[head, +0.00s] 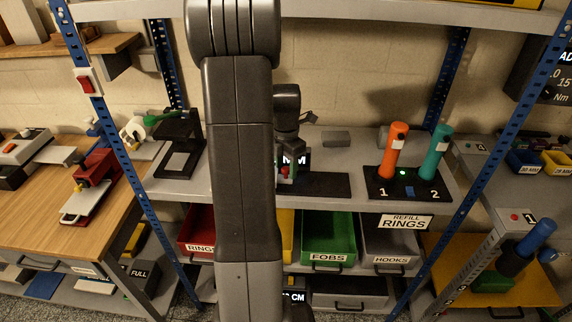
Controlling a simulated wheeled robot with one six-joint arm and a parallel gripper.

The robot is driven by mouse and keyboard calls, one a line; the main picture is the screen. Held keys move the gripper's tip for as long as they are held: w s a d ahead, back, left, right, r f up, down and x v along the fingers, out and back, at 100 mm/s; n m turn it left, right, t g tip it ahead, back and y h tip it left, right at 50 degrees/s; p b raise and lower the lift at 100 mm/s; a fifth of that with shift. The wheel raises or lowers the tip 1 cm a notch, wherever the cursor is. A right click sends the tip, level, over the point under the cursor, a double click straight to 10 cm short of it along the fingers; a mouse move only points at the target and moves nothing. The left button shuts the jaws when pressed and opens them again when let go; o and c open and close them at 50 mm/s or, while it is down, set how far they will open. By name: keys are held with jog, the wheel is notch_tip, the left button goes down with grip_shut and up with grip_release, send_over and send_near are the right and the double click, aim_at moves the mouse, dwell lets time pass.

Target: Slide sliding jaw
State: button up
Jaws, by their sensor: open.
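My gripper (290,150) is partly visible beyond my arm, low over the middle of the grey shelf, and is open. Just below it is a small device with a lit display (296,160) and a small red part (285,171). The device stands at the left end of a dark mat (322,186). My arm and gripper cover much of it. I cannot clearly make out the sliding jaw or tell whether my fingers touch it.
An orange cylinder (394,150) and a teal cylinder (436,155) stand on a black base at the right. A black stand (180,145) is on the left. Bins, including a green one (327,232), sit below. Blue posts (511,113) flank the shelf.

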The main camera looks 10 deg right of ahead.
grip_shut()
jog(key=d, duration=0.2)
jog(key=s+d, duration=0.1)
jog(key=d, duration=0.3)
jog(key=shift+s+d, duration=0.1)
jog(key=shift+s, duration=0.3)
grip_release()
jog(key=shift+d, duration=0.2)
jog(key=shift+a, duration=0.1)
